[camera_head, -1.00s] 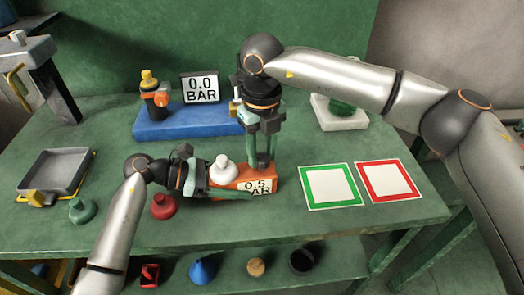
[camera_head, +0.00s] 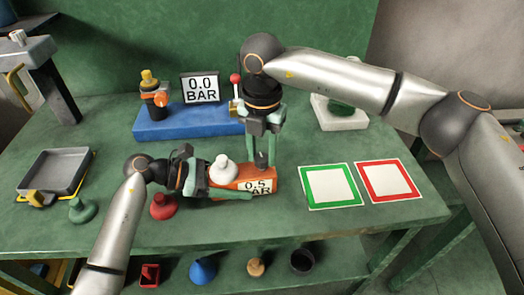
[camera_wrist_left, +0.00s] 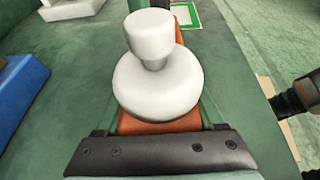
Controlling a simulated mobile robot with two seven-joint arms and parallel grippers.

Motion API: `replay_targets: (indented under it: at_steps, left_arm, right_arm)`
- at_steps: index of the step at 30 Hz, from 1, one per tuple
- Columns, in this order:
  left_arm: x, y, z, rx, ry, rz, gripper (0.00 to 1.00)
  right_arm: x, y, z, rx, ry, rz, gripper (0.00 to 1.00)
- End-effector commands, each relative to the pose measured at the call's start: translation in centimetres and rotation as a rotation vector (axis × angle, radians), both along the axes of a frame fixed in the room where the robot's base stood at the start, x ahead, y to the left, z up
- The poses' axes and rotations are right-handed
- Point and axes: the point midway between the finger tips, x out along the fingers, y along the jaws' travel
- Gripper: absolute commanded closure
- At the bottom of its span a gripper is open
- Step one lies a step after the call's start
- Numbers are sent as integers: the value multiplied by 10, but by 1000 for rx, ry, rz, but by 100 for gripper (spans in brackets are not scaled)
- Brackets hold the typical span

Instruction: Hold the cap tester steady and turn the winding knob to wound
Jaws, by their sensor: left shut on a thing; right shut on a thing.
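The cap tester (camera_head: 226,173) is an orange block on the table with a "0.5 BAR" label on its front, partly covered by my left gripper. A white cap (camera_head: 223,169) sits upright on it and fills the middle of the left wrist view (camera_wrist_left: 155,85). My left gripper (camera_head: 232,186) is shut on the tester's orange body, one finger along each side. My right gripper (camera_head: 264,160) points down from above and is shut on the small dark winding knob (camera_head: 262,158) at the tester's right end. The fingers hide most of the knob, so its setting cannot be read.
A blue stand (camera_head: 180,122) with a "0.0 BAR" display (camera_head: 200,88) is behind. A green-framed mat (camera_head: 329,186) and a red-framed mat (camera_head: 388,181) lie empty to the right. A red cap (camera_head: 163,206), green cap (camera_head: 82,208) and grey tray (camera_head: 52,172) are left.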

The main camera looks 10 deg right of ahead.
Motion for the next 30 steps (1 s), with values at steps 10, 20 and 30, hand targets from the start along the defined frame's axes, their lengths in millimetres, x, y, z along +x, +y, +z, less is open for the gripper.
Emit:
replay_targets:
  at_steps: [10,20,30]
  left_arm:
    - [0,0,0,0,-1,0,100]
    - [0,0,0,0,0,0,100]
    - [0,0,0,0,0,0,100]
  right_arm:
    - [1,-1,1,-1,-1,-130,100]
    - [1,-1,1,-1,-2,-150,100]
    - [1,-1,0,-1,-1,-148,42]
